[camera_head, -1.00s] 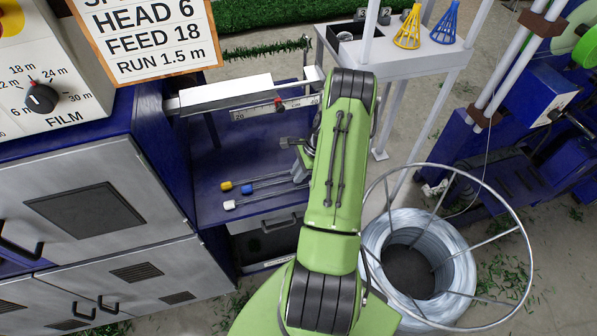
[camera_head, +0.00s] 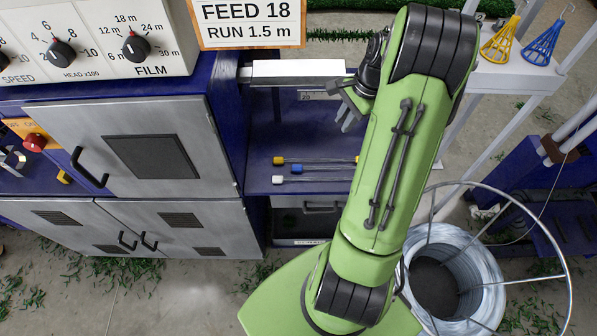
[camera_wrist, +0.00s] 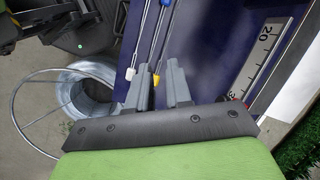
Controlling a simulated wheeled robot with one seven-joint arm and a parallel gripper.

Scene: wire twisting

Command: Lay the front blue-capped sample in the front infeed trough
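Three thin rods with coloured caps lie side by side on the blue bench (camera_head: 262,135). In the head view, their left ends show a yellow cap (camera_head: 278,160), a blue cap (camera_head: 297,169) on the middle sample, and a white cap (camera_head: 278,180) in front. My arm hides most of their right ends. My gripper (camera_head: 349,118) is over the bench behind the right ends. In the wrist view my gripper (camera_wrist: 160,62) is open, with a yellow end (camera_wrist: 156,80) seen between its fingers and a white end (camera_wrist: 130,74) to the left. I cannot make out the front infeed trough.
Steel cabinets (camera_head: 150,150) stand left. A wire coil (camera_head: 470,270) in a round frame stands right. A grey side table (camera_head: 510,75) is behind my arm.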

